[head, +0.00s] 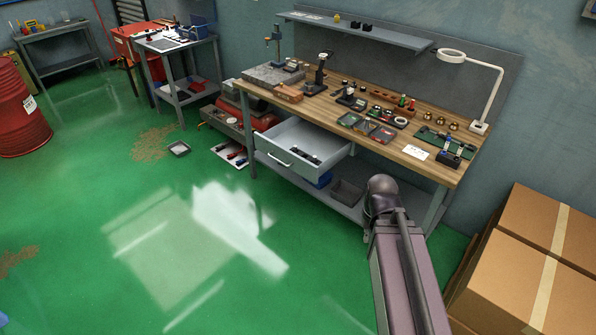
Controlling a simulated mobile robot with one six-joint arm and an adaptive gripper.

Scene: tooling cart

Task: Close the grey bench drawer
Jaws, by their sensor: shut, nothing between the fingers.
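The grey bench drawer (286,154) hangs open under the wooden worktop of the bench (405,146), pulled well out toward the front left. Its handle (278,163) is on the front panel. Several dark items (306,156) lie inside the drawer. My arm rises from the bottom right of the head view and ends in a dark rounded joint in front of the bench's right part, apart from the drawer in the picture. My gripper is not visible; I see only arm links.
Small tools and parts cover the worktop. A dark bin (346,192) and a blue bin (320,180) sit on the lower shelf. Cardboard boxes (515,265) stand at the right. A small tray (179,148) lies on the floor. The green floor before the drawer is clear.

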